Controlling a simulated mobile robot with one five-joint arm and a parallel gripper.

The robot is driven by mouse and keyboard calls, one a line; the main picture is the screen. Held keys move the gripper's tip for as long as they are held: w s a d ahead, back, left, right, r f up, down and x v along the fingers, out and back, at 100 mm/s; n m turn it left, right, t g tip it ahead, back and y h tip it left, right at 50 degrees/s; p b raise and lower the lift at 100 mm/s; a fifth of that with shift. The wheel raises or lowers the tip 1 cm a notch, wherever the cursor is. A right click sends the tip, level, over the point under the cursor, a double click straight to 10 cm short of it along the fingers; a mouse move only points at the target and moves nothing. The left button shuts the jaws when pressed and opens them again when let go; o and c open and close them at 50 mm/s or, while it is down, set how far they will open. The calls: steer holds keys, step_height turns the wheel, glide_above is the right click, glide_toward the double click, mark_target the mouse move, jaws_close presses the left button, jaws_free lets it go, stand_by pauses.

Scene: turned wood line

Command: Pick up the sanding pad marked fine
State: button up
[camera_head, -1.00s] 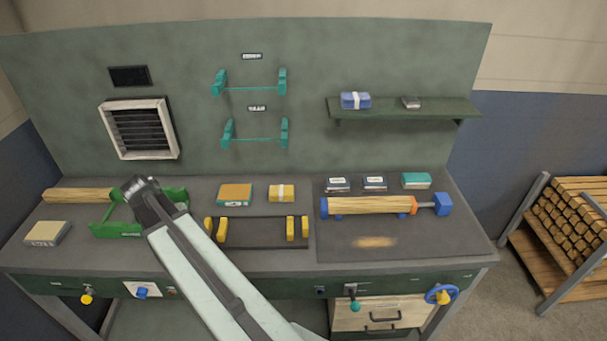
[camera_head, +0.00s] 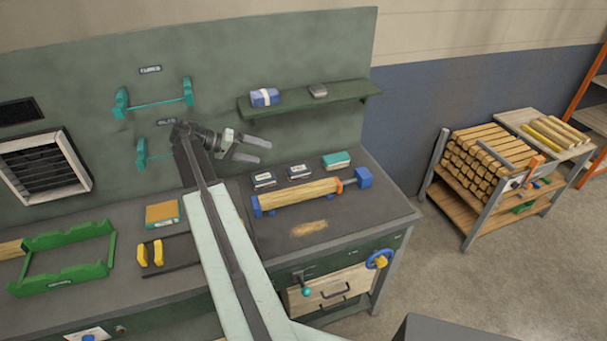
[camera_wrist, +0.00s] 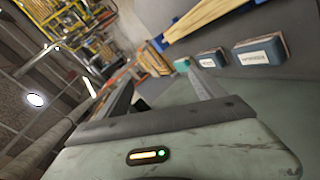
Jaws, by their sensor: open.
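Several small sanding pads lie in a row at the back right of the bench: a dark one with a white label (camera_head: 264,180), a similar one beside it (camera_head: 299,172), and a teal-topped one (camera_head: 336,160). The labels are too small to read, so I cannot tell which is marked fine. My gripper (camera_head: 262,151) is open and empty, above and behind the leftmost pad in the head view. In the wrist view, a labelled pad (camera_wrist: 263,52) and another (camera_wrist: 210,58) show beyond the right finger of my gripper (camera_wrist: 160,80).
A wooden spindle (camera_head: 298,195) in a blue holder lies just in front of the pads. A shelf (camera_head: 320,103) holding a blue pack (camera_head: 265,97) and a small grey block (camera_head: 318,90) is above them. A green cradle (camera_head: 62,260) stands at left. A timber rack (camera_head: 490,175) stands at right.

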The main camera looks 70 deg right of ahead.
mark_target(297, 169)
steer(key=w+d+f+m+t+y+b, duration=0.1)
steer(key=d+f+m+t+b, duration=0.1)
steer(key=d+f+m, duration=0.1)
steer(key=w+d+f+m+t+y+b, duration=0.1)
steer(key=d+f+m, duration=0.3)
steer(key=f, duration=0.4)
steer(key=w+d+f+m+t+y+b, duration=0.1)
steer(key=d+f+m+t+y+b, duration=0.1)
steer(key=d+f+m+t+b, duration=0.1)
steer(key=shift+w+d+f+m+t, duration=0.1)
steer(key=shift+d+f+m+t, duration=0.2)
steer(key=shift+f+m, duration=0.45)
steer(key=shift+d+f+m+t, duration=0.1)
steer(key=shift+d+f+m, duration=0.3)
steer(key=shift+f, duration=0.6)
steer(key=shift+w+f+m, duration=0.1)
steer(key=shift+w+m, duration=0.1)
steer(key=shift+m, duration=0.05)
steer(key=s+d, duration=0.3)
steer(key=s, duration=0.2)
steer(key=s+d, duration=0.2)
steer(key=shift+s+d, duration=0.15)
steer(key=shift+d, duration=0.15)
steer(key=shift+s+d, duration=0.95)
steer(key=shift+s, duration=0.25)
steer(key=b+x, duration=0.3)
steer(key=shift+w+a+f, duration=0.1)
steer(key=shift+w+a, duration=0.05)
steer(key=shift+a, duration=0.05)
